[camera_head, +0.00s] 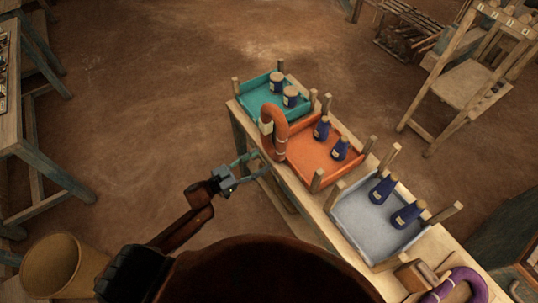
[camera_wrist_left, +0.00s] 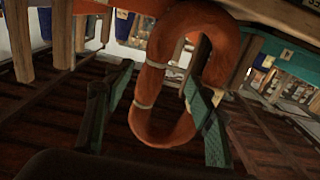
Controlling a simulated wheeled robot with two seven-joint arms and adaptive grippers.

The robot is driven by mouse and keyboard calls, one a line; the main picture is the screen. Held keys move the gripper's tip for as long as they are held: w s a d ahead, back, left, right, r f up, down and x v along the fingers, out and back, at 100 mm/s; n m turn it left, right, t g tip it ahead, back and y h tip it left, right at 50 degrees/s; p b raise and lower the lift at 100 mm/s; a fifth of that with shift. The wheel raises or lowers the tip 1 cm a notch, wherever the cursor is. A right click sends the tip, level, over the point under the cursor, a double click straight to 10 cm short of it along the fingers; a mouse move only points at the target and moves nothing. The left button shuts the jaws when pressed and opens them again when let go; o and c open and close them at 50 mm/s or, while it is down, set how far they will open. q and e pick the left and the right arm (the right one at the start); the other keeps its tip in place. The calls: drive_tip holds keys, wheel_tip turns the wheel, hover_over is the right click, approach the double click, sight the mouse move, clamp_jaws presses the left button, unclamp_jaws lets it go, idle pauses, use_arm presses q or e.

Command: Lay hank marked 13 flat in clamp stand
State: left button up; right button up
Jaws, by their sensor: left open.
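An orange hank (camera_head: 276,119) stands as an upright loop at the near edge of the bench, beside the orange tray. Pale ties cross it, and no number on it is readable. A small pale wooden piece (camera_head: 266,127) shows against its left side. My left gripper (camera_head: 250,165) is open, with teal fingers, just left of and below the hank. In the left wrist view the hank (camera_wrist_left: 155,90) lies ahead of and partly between the open fingers; I cannot tell if they touch it. I cannot tell which fixture is the clamp stand. My right gripper is not in view.
The bench (camera_head: 322,226) carries a teal tray (camera_head: 262,110), an orange tray (camera_head: 310,168) and a grey tray (camera_head: 362,232), with blue cones and corner posts. A purple hank (camera_head: 468,279) lies by a wooden block (camera_head: 411,275). A bin (camera_head: 60,268) stands lower left.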

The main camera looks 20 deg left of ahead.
use_arm(q)
drive_tip(key=s+a+f+n+g+y, duration=0.1)
drive_tip(key=s+a+f+n+y, duration=0.25)
drive_tip(key=f, duration=0.75)
drive_tip(key=s+a+f+g+y, duration=0.2)
drive_tip(key=s+a+f+y, duration=0.15)
drive_tip(key=a+f, duration=0.6)
drive_tip(key=s+a+f+n+g+y, duration=0.15)
drive_tip(key=s+f, duration=0.25)
drive_tip(key=f, duration=1)
drive_tip(key=s+f+g+y, duration=0.3)
drive_tip(key=s+f+g, duration=0.1)
drive_tip(key=s+f, duration=1.3)
drive_tip(key=s+d+f+g, duration=0.2)
drive_tip(key=s+f, duration=0.1)
drive_tip(key=s, duration=0.8)
drive_tip(key=s+d+f+g, duration=0.3)
drive_tip(key=s, duration=0.8)
drive_tip(key=shift+s+f+n+h, duration=0.15)
drive_tip(key=shift+s+n+h, duration=0.1)
drive_tip(key=shift+n+h, duration=0.15)
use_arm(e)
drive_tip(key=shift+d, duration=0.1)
use_arm(q)
drive_tip(key=shift+o, duration=0.6)
drive_tip(key=shift+c, duration=0.3)
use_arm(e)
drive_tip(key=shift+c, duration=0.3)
